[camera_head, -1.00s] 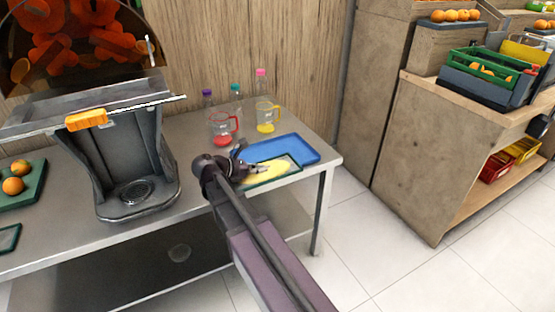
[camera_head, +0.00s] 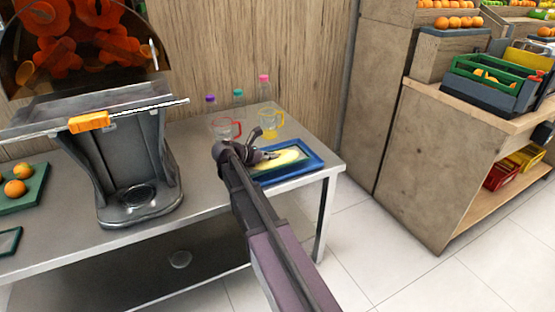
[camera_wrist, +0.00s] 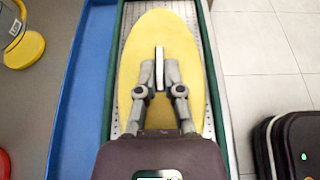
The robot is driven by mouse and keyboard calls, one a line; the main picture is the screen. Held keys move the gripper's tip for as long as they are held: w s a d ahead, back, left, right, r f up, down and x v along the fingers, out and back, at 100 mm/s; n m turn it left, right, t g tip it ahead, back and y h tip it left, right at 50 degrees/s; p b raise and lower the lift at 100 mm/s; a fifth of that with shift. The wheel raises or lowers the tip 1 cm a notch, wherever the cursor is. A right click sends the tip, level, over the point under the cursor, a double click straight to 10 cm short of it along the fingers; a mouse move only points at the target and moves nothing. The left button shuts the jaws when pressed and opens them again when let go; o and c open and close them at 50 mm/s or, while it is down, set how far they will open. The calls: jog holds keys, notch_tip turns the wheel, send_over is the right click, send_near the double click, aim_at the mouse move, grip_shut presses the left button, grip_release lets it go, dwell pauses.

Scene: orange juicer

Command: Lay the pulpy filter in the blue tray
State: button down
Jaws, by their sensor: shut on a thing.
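The pulpy filter (camera_head: 290,157) is a flat green-rimmed perforated panel covered with yellow pulp. My gripper (camera_head: 268,155) is shut on a thin pale upright tab in its middle. In the wrist view, the gripper (camera_wrist: 159,68) pinches this tab above the yellow pulp (camera_wrist: 133,60). The blue tray (camera_head: 319,163) lies at the table's right end, and the filter is over it. In the wrist view, a wide strip of the tray (camera_wrist: 85,80) shows left of the filter. Whether the filter touches the tray floor I cannot tell.
A red-based jug (camera_head: 226,129) and a yellow-based jug (camera_head: 270,124) stand close behind the tray, with several capped bottles. The juicer (camera_head: 140,165) stands to the left. A green tray (camera_head: 35,196) holds oranges. The table's right edge (camera_head: 338,168) is close to the tray.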

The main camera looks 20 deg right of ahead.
aim_at(283, 151)
jog(key=w+d, duration=0.2)
jog(key=w, duration=0.1)
jog(key=shift+w+d+f, duration=0.2)
jog(key=shift+w+d, duration=0.05)
jog(key=shift+d, duration=0.1)
jog(key=shift+f+b, duration=1.75)
jog(key=shift+b, duration=0.15)
jog(key=shift+f, duration=0.2)
jog(key=c, duration=0.8)
grip_release()
jog(key=shift+r, duration=0.1)
jog(key=shift+o, duration=0.2)
jog(key=shift+r, duration=0.15)
